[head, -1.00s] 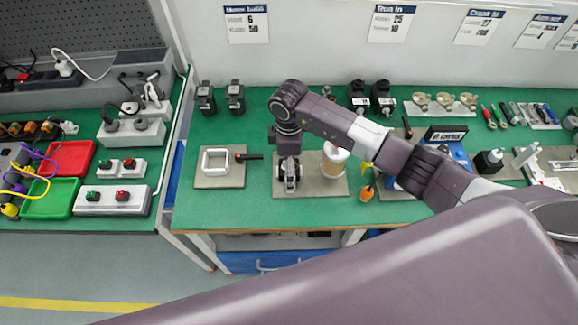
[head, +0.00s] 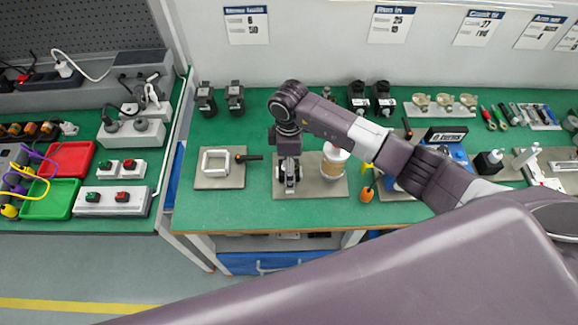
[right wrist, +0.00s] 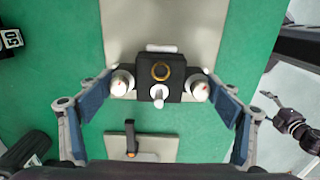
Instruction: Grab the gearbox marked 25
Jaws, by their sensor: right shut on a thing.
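My right gripper (head: 288,178) is over the middle beige plate (head: 328,187) on the green bench. In the right wrist view my right gripper (right wrist: 160,87) has its round finger pads against both sides of a black block-shaped gearbox (right wrist: 160,68) with a gold ring and a pale round stub. No number on it faces a camera. Two black units (head: 206,99) and (head: 235,97) stand at the back left; two more, (head: 358,95) and (head: 383,97), stand further right at the back. A label reading 50 (right wrist: 11,38) shows at the wrist view's left edge.
A spool-like cylinder (head: 335,160) stands close right of my gripper. A plate with a white square frame (head: 215,161) and black handle lies left. A black display box (head: 446,136) and screwdrivers are to the right. Bench between the back units and plates is clear.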

